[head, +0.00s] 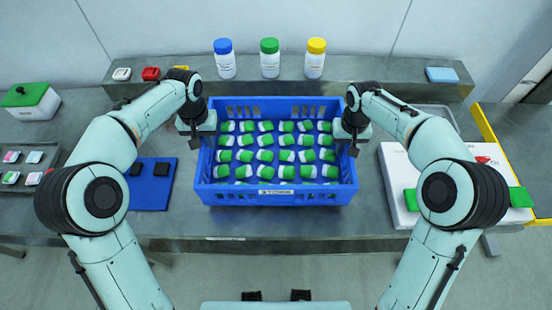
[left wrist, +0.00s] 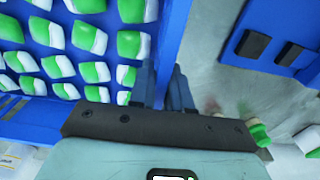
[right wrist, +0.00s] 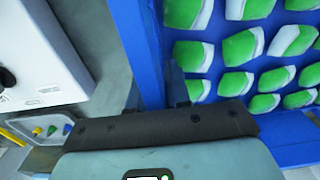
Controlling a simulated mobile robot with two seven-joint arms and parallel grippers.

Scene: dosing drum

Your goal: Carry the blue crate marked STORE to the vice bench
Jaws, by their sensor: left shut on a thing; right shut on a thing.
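My left gripper (head: 194,142) is shut on the crate's left wall; the wall also shows in the left wrist view (left wrist: 168,40). My right gripper (head: 353,148) is shut on the crate's right wall, which shows in the right wrist view (right wrist: 148,50). The fingertips are partly hidden by the wrists and the wall. I cannot make out a vice in these views.
A rear shelf (head: 385,70) holds bottles with blue (head: 225,60), green (head: 269,60) and yellow (head: 316,60) caps. A blue mat (head: 151,185) lies left of the crate. A white box (head: 398,170) stands at right. A green-lidded box (head: 30,102) is at far left.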

